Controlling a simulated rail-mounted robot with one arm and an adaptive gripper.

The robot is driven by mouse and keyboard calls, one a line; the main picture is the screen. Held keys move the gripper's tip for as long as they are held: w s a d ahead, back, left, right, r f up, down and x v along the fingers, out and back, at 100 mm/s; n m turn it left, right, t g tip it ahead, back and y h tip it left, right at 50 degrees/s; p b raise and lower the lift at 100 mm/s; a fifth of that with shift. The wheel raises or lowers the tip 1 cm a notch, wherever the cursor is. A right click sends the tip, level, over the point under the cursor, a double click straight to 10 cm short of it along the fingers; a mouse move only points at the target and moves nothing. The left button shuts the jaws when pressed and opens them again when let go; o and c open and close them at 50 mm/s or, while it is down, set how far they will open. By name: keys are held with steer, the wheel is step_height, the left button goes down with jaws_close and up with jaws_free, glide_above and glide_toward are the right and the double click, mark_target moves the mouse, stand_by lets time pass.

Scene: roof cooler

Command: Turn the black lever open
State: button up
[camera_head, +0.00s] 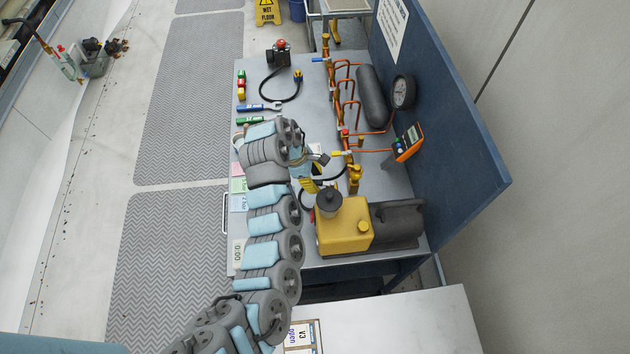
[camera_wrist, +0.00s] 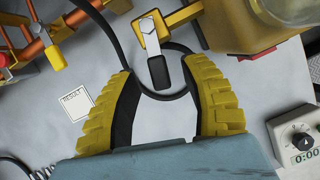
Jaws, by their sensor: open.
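The black lever (camera_wrist: 159,73) shows in the wrist view as a short black grip on a pale metal arm, fixed to a yellow-brass valve (camera_wrist: 152,32) beside the yellow pump body (camera_wrist: 235,25). Its grip points down the picture toward my gripper. My gripper (camera_wrist: 160,82) has two yellow fingers with black inner pads, spread wide apart. The end of the lever is between the fingertips, with a gap on both sides. In the head view my gripper (camera_head: 317,184) is just left of the copper pipework, and the black lever cannot be made out there.
The yellow pump (camera_head: 343,230) stands close to my gripper. A black hose (camera_wrist: 112,35) runs near the fingers. A timer (camera_wrist: 298,138) lies at right.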

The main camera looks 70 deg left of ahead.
jaws_close()
steer(key=shift+a, duration=0.1)
stand_by(0.4)
steer(key=w+m+g+h+b, duration=0.1)
steer(key=m+b, duration=0.3)
steer(key=w+a+m+g+b, duration=0.1)
steer(key=w+m+b, duration=0.1)
steer(key=m+b, duration=0.2)
steer(key=w+a+m+g+h+b, duration=0.1)
steer(key=w+m+g+b, duration=0.1)
steer(key=m+b, duration=0.2)
steer(key=shift+w+a+f+m+h, duration=0.15)
steer(key=shift+a+m+h, duration=0.15)
steer(key=shift+m, duration=0.3)
steer(key=shift+w+d+m+b, duration=0.1)
steer(key=shift+m+b, duration=0.3)
steer(key=shift+b, duration=0.55)
steer(key=shift+g, duration=0.3)
